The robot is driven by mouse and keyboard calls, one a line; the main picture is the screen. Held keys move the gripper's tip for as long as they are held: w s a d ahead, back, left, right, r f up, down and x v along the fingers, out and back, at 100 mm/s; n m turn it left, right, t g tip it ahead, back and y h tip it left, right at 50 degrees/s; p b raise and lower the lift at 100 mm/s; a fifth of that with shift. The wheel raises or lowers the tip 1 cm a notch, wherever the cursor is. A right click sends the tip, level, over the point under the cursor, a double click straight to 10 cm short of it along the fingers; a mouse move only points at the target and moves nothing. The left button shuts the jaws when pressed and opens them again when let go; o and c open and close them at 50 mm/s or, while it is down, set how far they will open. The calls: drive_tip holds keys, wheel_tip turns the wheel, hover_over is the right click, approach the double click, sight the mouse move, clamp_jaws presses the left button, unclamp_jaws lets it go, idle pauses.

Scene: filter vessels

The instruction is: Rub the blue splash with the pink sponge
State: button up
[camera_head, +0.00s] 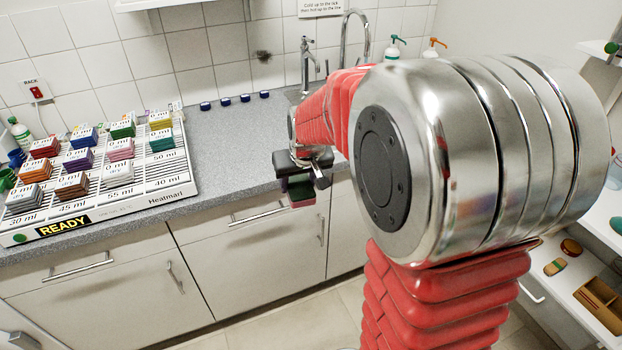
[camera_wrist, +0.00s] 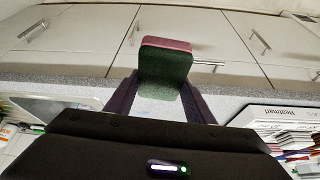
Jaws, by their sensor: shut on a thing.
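My gripper (camera_head: 303,184) is shut on the pink sponge (camera_head: 303,203), which has a dark green face. In the head view it hangs by the front edge of the grey counter, before the cabinet fronts. In the wrist view the sponge (camera_wrist: 166,44) sits between the two dark fingers of my gripper (camera_wrist: 160,95), green face toward the camera and pink along the far edge. No clearly blue splash shows. A dark smudge (camera_head: 262,54) marks the wall tiles behind the counter; I cannot tell its colour. My arm hides part of the counter and sink.
A Heatmart rack (camera_head: 150,185) with several coloured blocks and a READY sign stands on the counter's left. Several small blue caps (camera_head: 225,101) lie near the wall. A tap (camera_head: 308,65) and two pump bottles stand behind. The counter between rack and sink is mostly clear.

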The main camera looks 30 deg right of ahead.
drive_tip(key=w+a+f+n, duration=0.1)
drive_tip(key=a+f, duration=0.2)
drive_tip(key=a, duration=0.3)
drive_tip(key=w+a+f+n+y, duration=0.1)
drive_tip(key=w+a+f, duration=0.1)
drive_tip(key=a+f, duration=0.2)
drive_tip(key=a, duration=0.3)
drive_tip(key=shift+f, duration=0.2)
drive_tip(key=shift+a, duration=0.1)
